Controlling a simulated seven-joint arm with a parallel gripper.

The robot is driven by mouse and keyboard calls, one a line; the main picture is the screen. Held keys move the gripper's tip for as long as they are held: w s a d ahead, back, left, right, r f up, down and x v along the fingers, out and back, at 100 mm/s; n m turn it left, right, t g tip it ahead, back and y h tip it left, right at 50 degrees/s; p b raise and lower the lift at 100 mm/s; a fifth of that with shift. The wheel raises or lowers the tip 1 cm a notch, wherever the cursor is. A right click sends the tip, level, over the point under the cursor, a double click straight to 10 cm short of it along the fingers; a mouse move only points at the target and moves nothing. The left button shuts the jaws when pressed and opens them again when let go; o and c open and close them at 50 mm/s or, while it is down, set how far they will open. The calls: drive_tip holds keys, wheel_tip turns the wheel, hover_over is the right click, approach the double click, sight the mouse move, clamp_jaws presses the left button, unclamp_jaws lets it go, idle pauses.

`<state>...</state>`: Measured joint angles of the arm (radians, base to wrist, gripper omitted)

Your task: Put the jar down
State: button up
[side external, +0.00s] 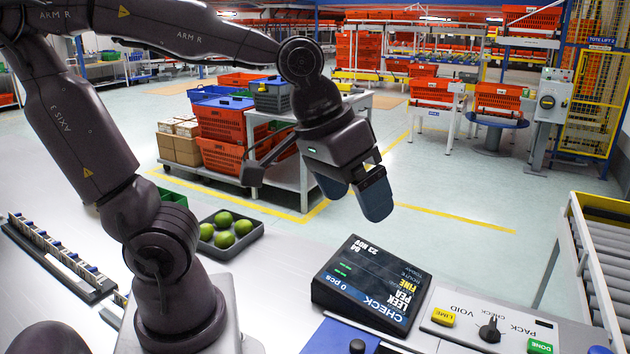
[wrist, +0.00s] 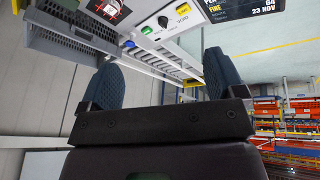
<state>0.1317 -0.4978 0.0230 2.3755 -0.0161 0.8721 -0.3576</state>
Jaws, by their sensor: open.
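I cannot make out a jar in either view. My gripper (side external: 353,195) hangs in the air above and behind the check display, its two blue padded fingers pointing down. It is open, with the fingers apart. In the wrist view my gripper (wrist: 160,80) shows a finger on each side and nothing held between them.
The check display (side external: 370,283) stands on the bench, with a control panel (side external: 485,325) to its right. A dark tray (side external: 232,240) of several green limes lies near my arm's base. A roller conveyor (side external: 604,250) is at right. Orange totes (side external: 222,120) stack on a cart behind.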

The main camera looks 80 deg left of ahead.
drive_tip(key=s+a+m, duration=0.2)
drive_tip(key=s, duration=0.1)
drive_tip(key=s+m+t, duration=0.1)
drive_tip(key=shift+s+a+r+y, duration=0.15)
drive_tip(key=shift+a+r+y, duration=0.15)
drive_tip(key=shift+a+y, duration=0.1)
idle(0.9)
